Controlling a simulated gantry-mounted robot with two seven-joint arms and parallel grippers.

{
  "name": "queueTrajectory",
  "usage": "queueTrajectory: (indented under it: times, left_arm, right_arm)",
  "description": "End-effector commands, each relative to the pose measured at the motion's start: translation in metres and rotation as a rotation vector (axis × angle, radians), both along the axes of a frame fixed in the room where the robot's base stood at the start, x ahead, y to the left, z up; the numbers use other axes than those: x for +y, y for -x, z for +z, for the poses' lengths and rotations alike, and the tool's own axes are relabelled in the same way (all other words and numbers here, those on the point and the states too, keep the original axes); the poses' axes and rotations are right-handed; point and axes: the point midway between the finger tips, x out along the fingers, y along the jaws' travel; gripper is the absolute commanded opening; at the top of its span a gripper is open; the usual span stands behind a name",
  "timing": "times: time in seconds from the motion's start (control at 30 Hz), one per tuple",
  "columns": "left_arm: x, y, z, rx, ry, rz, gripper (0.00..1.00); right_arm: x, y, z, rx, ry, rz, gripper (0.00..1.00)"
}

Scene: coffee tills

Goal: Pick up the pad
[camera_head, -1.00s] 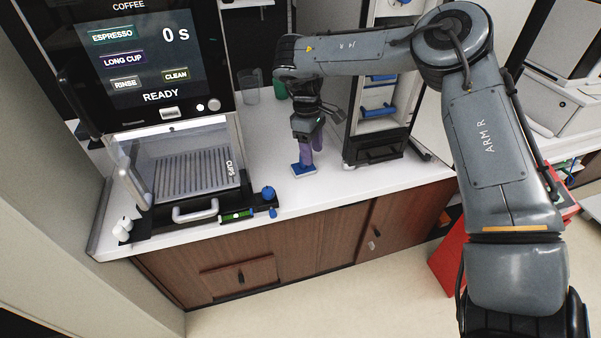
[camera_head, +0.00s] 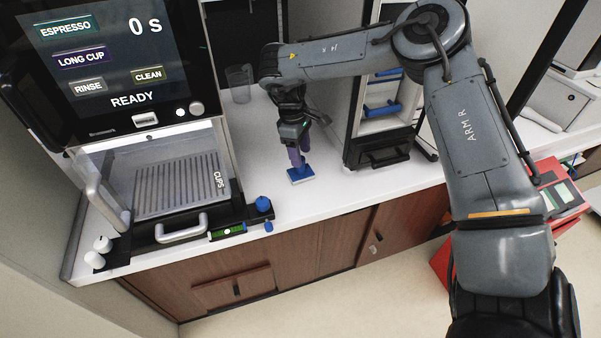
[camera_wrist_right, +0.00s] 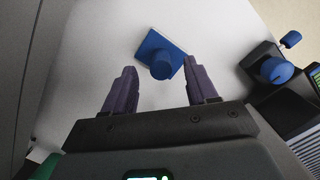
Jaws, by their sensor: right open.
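The pad (camera_head: 301,175) is a small blue block with a pale lower edge, lying on the white counter to the right of the coffee machine. In the right wrist view the pad (camera_wrist_right: 151,46) shows a round blue knob on top. My right gripper (camera_head: 299,161) is just above and behind the pad in the head view. In the right wrist view its two purple fingers (camera_wrist_right: 161,90) are spread apart with nothing between them, and the pad lies just beyond the tips, between their lines. My left gripper is not in view.
The coffee machine (camera_head: 110,65) with a drip grille and front handle (camera_head: 182,229) stands left. A blue-knobbed part (camera_head: 263,205) sits at its front corner. A clear cup (camera_head: 239,84) stands behind. Counter around the pad is clear.

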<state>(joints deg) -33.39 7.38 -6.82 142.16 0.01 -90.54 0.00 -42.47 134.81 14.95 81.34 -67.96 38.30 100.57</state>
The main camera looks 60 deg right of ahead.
Motion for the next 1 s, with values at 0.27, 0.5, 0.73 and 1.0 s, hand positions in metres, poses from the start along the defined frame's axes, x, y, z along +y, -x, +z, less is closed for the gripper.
queueTrajectory:
  times: [0.27, 0.5, 0.73, 1.0]
  left_arm:
    - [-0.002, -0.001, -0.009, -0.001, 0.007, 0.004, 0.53]
    - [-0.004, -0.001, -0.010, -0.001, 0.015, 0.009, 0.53]
    - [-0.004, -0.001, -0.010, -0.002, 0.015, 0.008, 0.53]
    - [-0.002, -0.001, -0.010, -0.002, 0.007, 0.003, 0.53]
  right_arm:
    - [0.001, 0.002, -0.034, 0.002, -0.003, 0.001, 0.57]
    - [0.000, 0.005, -0.048, 0.000, -0.001, 0.000, 0.57]
    - [0.000, 0.005, -0.048, 0.001, -0.001, 0.000, 0.45]
    - [0.000, 0.005, -0.048, 0.001, -0.001, 0.000, 0.04]
